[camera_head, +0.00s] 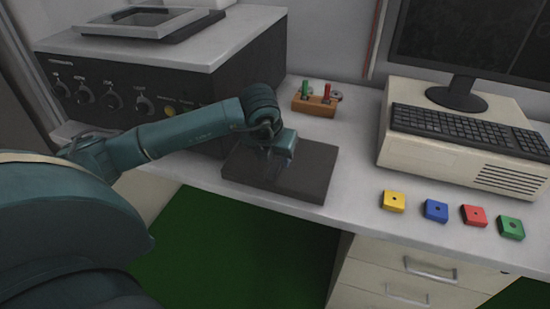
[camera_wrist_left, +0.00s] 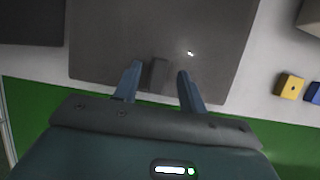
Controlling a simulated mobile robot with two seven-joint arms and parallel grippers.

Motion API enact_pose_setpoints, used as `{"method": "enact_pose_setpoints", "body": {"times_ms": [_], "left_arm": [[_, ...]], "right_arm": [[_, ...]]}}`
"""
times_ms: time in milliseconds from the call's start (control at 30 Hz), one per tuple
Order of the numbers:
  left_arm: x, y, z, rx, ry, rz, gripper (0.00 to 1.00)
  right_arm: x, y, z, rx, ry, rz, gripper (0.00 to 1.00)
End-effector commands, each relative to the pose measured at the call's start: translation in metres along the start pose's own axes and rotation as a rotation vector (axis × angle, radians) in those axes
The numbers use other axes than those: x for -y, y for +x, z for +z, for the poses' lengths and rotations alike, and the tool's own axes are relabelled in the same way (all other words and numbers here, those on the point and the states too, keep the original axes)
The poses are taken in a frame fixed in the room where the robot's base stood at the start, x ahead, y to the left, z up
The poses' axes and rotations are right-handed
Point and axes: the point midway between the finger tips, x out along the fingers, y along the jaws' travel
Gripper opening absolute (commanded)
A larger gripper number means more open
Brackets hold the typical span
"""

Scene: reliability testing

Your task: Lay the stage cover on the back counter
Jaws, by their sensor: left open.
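A dark grey flat plate, which looks like the stage cover (camera_head: 313,172), lies on the grey counter (camera_head: 355,200) near its front edge. In the left wrist view the plate (camera_wrist_left: 100,50) has a small upright dark handle (camera_wrist_left: 158,76) near its front edge. My left gripper (camera_wrist_left: 158,70) is open over the plate, one finger on each side of the handle, with gaps showing on both sides. In the head view my left gripper (camera_head: 276,160) is low over the plate and hides the handle. My right gripper is not in view.
A dark instrument box (camera_head: 240,80) with knobs stands left of the plate. A wooden holder (camera_head: 315,105) with green and red pieces stands behind. A beige computer (camera_head: 440,155) with keyboard is at right. Yellow, blue, red and green blocks (camera_head: 436,211) line the front right.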

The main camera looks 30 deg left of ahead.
Motion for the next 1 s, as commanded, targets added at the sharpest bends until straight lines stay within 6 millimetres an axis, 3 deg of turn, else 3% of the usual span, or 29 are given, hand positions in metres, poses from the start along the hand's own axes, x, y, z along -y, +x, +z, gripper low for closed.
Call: {"method": "enact_pose_setpoints", "body": {"times_ms": [400, 600, 767, 867, 967, 1000], "left_arm": [[0.0, -0.086, 0.001, 0.005, 0.001, -0.002, 0.41], [0.0, -0.103, 0.0, 0.001, 0.001, 0.0, 0.41], [0.004, -0.104, -0.003, -0.009, 0.008, -0.015, 0.41], [0.028, -0.093, -0.022, -0.072, 0.057, -0.119, 0.41], [0.082, -0.083, -0.068, -0.206, 0.138, -0.369, 0.41], [0.11, -0.084, -0.092, -0.276, 0.162, -0.517, 0.41]], "right_arm": [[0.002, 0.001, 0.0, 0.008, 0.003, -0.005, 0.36], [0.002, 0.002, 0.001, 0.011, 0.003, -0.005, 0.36], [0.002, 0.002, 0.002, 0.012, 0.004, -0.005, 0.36], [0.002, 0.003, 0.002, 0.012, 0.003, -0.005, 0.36], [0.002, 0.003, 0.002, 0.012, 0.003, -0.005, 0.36], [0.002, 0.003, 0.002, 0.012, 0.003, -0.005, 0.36]]}}
